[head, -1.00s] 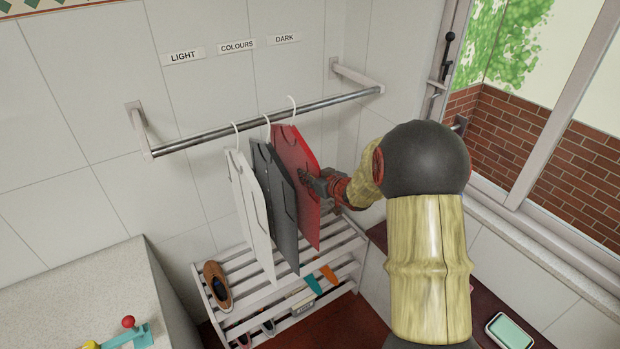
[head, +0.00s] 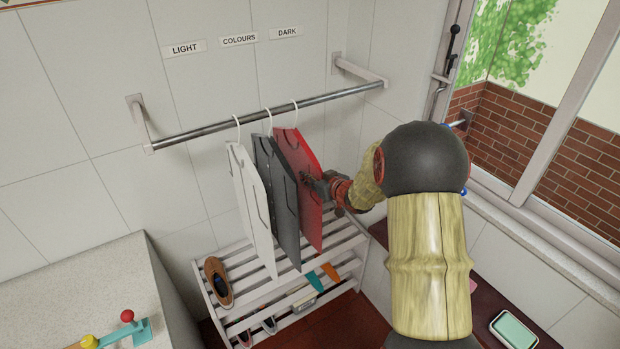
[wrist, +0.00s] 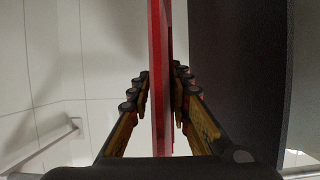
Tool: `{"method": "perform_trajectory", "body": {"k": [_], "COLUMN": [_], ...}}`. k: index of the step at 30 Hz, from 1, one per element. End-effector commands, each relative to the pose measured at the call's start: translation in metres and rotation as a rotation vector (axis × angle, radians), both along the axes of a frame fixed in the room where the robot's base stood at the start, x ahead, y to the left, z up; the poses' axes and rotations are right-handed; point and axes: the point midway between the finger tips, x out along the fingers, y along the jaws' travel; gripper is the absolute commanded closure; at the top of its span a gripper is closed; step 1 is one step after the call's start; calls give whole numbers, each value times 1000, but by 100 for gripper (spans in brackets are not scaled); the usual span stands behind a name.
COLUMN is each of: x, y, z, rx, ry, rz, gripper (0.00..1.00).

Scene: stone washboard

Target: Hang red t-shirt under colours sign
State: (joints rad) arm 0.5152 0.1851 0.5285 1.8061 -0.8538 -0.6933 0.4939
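The red t-shirt (head: 297,165) is a flat panel on a white hanger, rightmost of three garments at the metal rail (head: 200,133). Its hook is at the rail, below the DARK sign in the picture. The COLOURS sign (head: 239,40) is on the tiled wall, above the dark grey garment (head: 268,180). My gripper (head: 309,180) is at the red t-shirt's right side. In the wrist view its fingers (wrist: 161,75) lie on both sides of the edge-on red t-shirt (wrist: 160,110) and appear closed on it.
A white garment (head: 243,185) hangs left of the grey one. The LIGHT sign (head: 184,47) and DARK sign (head: 287,32) flank COLOURS. A slatted shoe rack (head: 250,290) stands below. The rail's left part is free; the window (head: 545,120) is right.

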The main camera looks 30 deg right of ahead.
Motion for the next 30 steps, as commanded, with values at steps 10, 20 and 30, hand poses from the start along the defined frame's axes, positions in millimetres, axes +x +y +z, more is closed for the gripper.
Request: {"method": "perform_trajectory", "body": {"k": [10,20,30], "x": [0,-6,-63], "y": [0,0,-3], "z": [-1,2,26], "rx": [0,1,-1], "ry": [1,1,0], "rz": [0,-1,-3], "gripper": [63,63,63]}}
